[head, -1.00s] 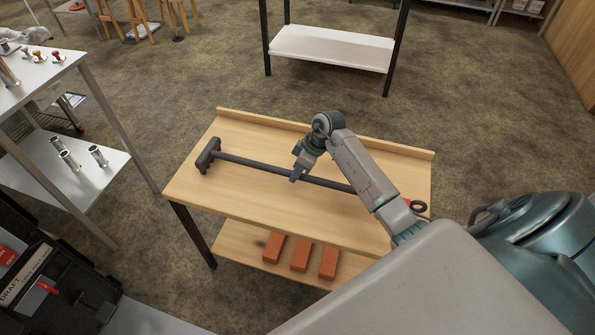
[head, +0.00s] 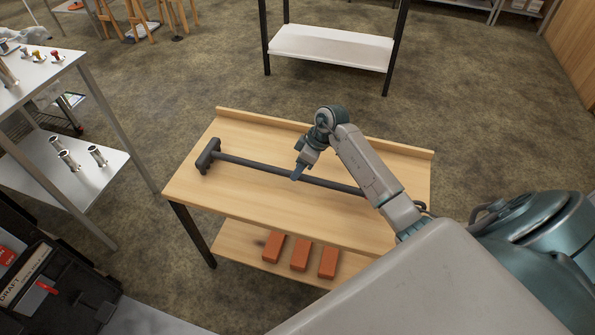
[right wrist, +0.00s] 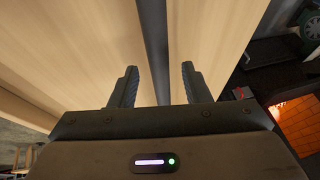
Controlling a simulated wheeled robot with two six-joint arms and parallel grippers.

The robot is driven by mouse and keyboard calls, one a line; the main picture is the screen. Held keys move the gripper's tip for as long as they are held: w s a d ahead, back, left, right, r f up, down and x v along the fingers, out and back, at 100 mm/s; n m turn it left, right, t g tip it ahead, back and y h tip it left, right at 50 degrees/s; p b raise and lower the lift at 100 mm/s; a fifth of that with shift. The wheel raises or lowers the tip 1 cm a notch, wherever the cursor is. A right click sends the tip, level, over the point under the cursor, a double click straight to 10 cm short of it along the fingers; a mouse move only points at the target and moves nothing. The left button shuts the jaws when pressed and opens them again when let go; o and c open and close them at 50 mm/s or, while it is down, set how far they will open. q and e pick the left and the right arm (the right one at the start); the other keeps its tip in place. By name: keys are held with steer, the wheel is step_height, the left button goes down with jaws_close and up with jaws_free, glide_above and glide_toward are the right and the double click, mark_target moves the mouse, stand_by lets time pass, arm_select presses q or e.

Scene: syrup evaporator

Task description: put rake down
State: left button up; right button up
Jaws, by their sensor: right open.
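The dark rake (head: 250,165) lies across the wooden table, its wide head (head: 208,156) at the left and its handle running right beneath my right arm. The handle's far right end is hidden behind the arm. My right gripper (head: 298,174) is at the middle of the handle. In the right wrist view its two fingers (right wrist: 159,82) are open, and the dark handle (right wrist: 153,45) runs between them with a gap on each side. I cannot tell how far above the handle the fingertips are. My left gripper is not in view.
The wooden table (head: 245,200) has a raised back edge and bare top in front of the rake. Several orange bricks (head: 300,254) rest on its lower shelf. A metal rack (head: 90,180) with cylinders stands left. A white-shelved stand (head: 330,48) is behind.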

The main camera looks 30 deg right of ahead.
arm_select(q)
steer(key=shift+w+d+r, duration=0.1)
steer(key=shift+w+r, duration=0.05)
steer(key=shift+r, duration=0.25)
arm_select(e)
steer(key=v, duration=1)
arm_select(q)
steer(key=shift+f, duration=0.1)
